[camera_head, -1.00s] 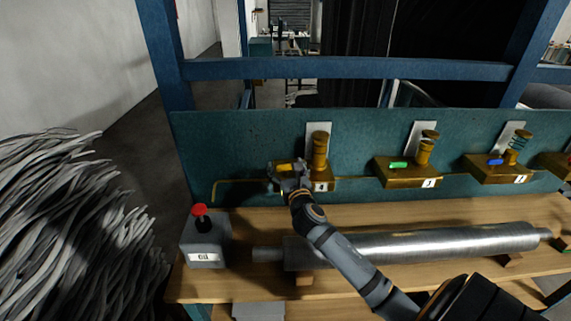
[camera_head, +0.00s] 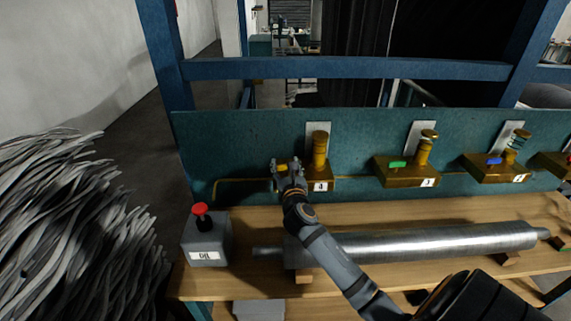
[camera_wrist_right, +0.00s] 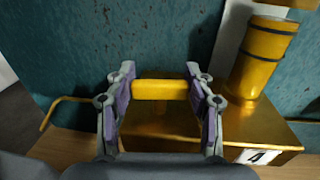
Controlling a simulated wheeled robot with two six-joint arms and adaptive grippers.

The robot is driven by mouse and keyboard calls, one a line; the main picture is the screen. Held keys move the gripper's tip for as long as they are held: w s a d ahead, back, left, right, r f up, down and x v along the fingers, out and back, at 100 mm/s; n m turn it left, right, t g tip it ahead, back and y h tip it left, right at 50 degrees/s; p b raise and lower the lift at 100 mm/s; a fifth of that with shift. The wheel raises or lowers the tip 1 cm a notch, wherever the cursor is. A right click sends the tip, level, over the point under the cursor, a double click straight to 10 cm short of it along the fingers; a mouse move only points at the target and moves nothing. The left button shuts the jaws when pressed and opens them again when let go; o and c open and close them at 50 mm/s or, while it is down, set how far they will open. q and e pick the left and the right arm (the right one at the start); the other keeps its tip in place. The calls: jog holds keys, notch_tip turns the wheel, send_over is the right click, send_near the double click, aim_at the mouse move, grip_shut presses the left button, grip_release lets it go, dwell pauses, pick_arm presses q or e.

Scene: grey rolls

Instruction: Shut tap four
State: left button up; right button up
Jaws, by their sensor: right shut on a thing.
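Tap four is the brass block (camera_head: 322,183) at the left of the row on the teal panel, with a white label reading 4 and an upright brass cylinder on it. In the right wrist view its brass body (camera_wrist_right: 255,128) is at the right. Its yellow handle (camera_wrist_right: 160,90) lies crosswise between the two fingers of my right gripper (camera_wrist_right: 160,100), one end against each finger. In the head view the right gripper (camera_head: 286,172) covers the block's left part, and only a bit of the handle shows. My left gripper is not in view.
Taps with a green handle (camera_head: 397,164) and a blue handle (camera_head: 494,161) stand to the right. A metal roller (camera_head: 430,241) lies on the wooden shelf below. A grey box with a red button (camera_head: 200,208) stands at left, near a grey fibrous bundle (camera_head: 70,220).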

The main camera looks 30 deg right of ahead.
jog(key=shift+m+g+h, duration=0.3)
jog(key=shift+h, duration=0.1)
jog(key=o, duration=1.2)
jog(key=v, duration=1.2)
jog(key=shift+f, duration=0.1)
